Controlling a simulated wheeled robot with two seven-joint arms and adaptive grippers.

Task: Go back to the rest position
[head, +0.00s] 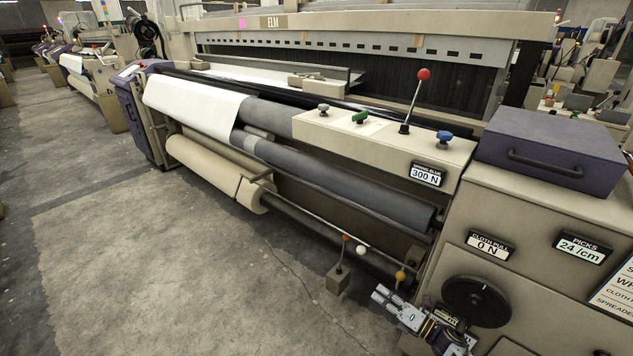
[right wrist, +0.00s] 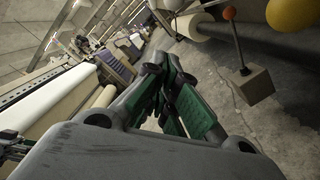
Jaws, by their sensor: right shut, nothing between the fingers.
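My right gripper (head: 380,295) shows at the bottom of the head view, in front of the loom (head: 385,140) near its right end. It is shut and empty. In the right wrist view the green-padded fingers of the right gripper (right wrist: 178,95) lie close together with nothing held. A black handwheel (head: 476,301) on the loom is just right of the gripper. A lever with a red knob (head: 346,237) on a small block stands to its left. My left gripper is not in view.
A yellow knob (head: 400,276) and a white knob (head: 361,250) are close above the right gripper. A cream cloth roll (head: 215,172) runs along the loom's front. A purple box (head: 550,150) sits on the right cabinet. The concrete floor (head: 150,270) at left is clear.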

